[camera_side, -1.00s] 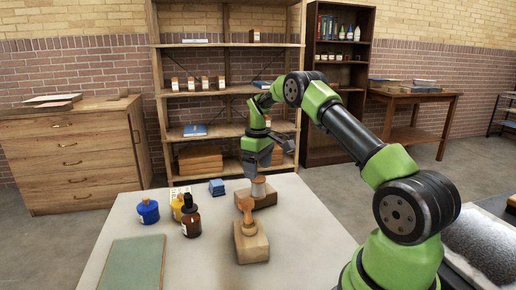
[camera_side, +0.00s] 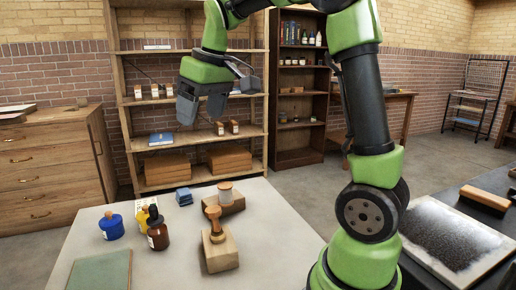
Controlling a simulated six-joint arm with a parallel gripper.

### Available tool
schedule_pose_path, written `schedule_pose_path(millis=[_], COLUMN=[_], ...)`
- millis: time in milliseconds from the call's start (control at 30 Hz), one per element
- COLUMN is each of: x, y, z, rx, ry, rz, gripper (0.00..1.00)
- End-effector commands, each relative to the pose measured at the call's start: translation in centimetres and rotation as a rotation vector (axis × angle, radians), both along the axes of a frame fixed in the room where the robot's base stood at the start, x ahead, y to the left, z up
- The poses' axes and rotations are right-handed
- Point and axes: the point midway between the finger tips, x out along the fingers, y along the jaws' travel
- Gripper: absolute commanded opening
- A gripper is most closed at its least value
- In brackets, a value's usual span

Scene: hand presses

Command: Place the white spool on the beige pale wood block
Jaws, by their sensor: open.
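The white spool (camera_side: 225,193), pale with a tan top, stands upright on the rear wood block (camera_side: 236,208) on the table. A second, beige wood block (camera_side: 221,257) is nearer the camera. A brown wooden knobbed piece (camera_side: 214,224) stands on or against that front block; the exact contact is unclear. I cannot tell for certain which block is the paler one. My gripper (camera_side: 188,112) is open and empty, pointing down, well above the table and apart from the spool.
A blue jar (camera_side: 111,227), a brown dropper bottle (camera_side: 157,232), a yellow item (camera_side: 143,216) and a small blue block (camera_side: 184,197) stand left of the blocks. A green mat (camera_side: 100,272) lies at front left. The table's right side is clear.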

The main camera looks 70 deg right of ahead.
Motion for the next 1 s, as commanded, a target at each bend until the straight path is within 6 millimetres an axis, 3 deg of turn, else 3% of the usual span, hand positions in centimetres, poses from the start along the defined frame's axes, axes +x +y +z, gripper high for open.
schedule_pose_path(millis=[33, 200, 433, 600, 1000], x=[-1.8, -7.7, -14.2, -16.1, -16.3], y=[1.9, 6.8, 10.3, 11.0, 11.1], z=[1.0, 1.6, -0.4, -1.7, -1.9], rx=[0.012, 0.094, 0.221, 0.270, 0.277], ry=[-0.044, -0.165, -0.280, -0.311, -0.313], rz=[-0.008, -0.069, -0.143, -0.173, -0.179], gripper=[0.73, 0.73, 0.73, 0.73, 0.73])
